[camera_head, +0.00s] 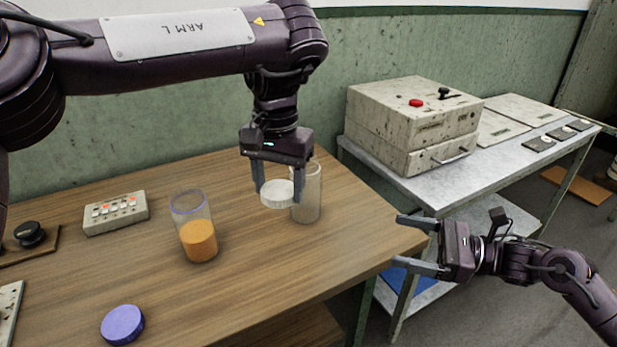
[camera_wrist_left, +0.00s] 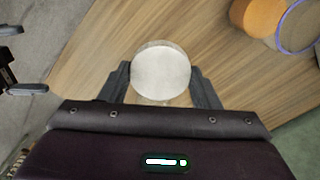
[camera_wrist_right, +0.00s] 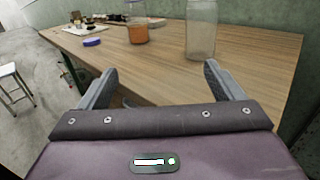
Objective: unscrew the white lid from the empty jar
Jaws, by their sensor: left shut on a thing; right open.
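The white lid (camera_head: 277,194) is gripped between the fingers of my left gripper (camera_head: 278,185), off the jar's mouth, and appears in front and to the left of it. In the left wrist view the lid (camera_wrist_left: 161,73) sits between both fingertips. The empty clear jar (camera_head: 309,198) stands upright on the wooden table near its right end, partly hidden by the lid and a finger. It also shows upright in the right wrist view (camera_wrist_right: 201,32), its top cut off. My right gripper (camera_head: 408,242) is open and empty, beyond the table's right edge.
A jar with orange contents and a blue rim (camera_head: 198,240) stands open to the left. A blue lid (camera_head: 122,324) lies near the front edge. A control box (camera_head: 116,213) is further left. A metal bench (camera_head: 480,175) bears a large box (camera_head: 412,125).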

